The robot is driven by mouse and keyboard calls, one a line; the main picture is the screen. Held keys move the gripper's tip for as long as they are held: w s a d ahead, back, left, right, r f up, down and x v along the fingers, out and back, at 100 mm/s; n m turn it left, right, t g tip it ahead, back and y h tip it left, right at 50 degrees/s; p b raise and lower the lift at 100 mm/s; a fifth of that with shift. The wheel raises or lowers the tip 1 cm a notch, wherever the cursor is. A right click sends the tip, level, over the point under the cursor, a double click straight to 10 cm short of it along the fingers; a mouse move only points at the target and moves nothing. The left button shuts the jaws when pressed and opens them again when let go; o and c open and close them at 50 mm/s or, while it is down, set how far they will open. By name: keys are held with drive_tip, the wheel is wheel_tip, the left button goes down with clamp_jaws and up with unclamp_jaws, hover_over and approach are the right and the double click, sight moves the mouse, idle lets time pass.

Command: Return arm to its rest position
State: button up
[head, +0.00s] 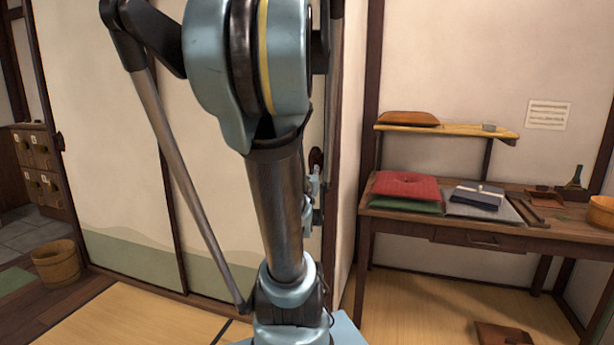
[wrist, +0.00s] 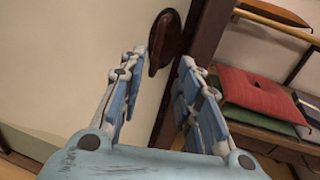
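My gripper (wrist: 161,62) is open in the wrist view, its two pale blue jointed fingers apart with nothing between them. Part of my gripper also shows in the head view (head: 312,188), just right of my arm, which hides the rest. A dark brown oval piece (wrist: 165,40) on the pale sliding panel lies just beyond the fingertips. I cannot tell whether the fingers touch it. My arm stands raised in the middle of the head view.
Sliding panels (head: 95,150) stand behind my arm. At right, a wooden desk (head: 470,238) bears a red cushion (head: 405,185), folded cloth and tools, below a shelf (head: 460,129). A wooden bucket (head: 57,265) stands at left. A brown flat object (head: 503,334) lies on the tatami floor (head: 420,300).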

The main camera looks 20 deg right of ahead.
idle(0.4)
drive_tip(key=s+a+f+m+g+y, duration=0.1)
drive_tip(key=s+a+f+m+g, duration=0.35)
drive_tip(key=m, duration=0.65)
drive_tip(key=s+a+f+m+g+y, duration=0.1)
drive_tip(key=s+f+m+g, duration=0.3)
drive_tip(key=s+f+m, duration=0.5)
drive_tip(key=s+a+f+m+g+y, duration=0.2)
drive_tip(key=s+a+m+y, duration=0.1)
drive_tip(key=a, duration=0.4)
drive_tip(key=s+a+f+m+g+y, duration=0.2)
drive_tip(key=s+a+m+g+y, duration=0.1)
drive_tip(key=s+a+m, duration=0.2)
drive_tip(key=a+m, duration=0.2)
drive_tip(key=shift+a+f+y, duration=0.3)
drive_tip(key=shift+f, duration=0.05)
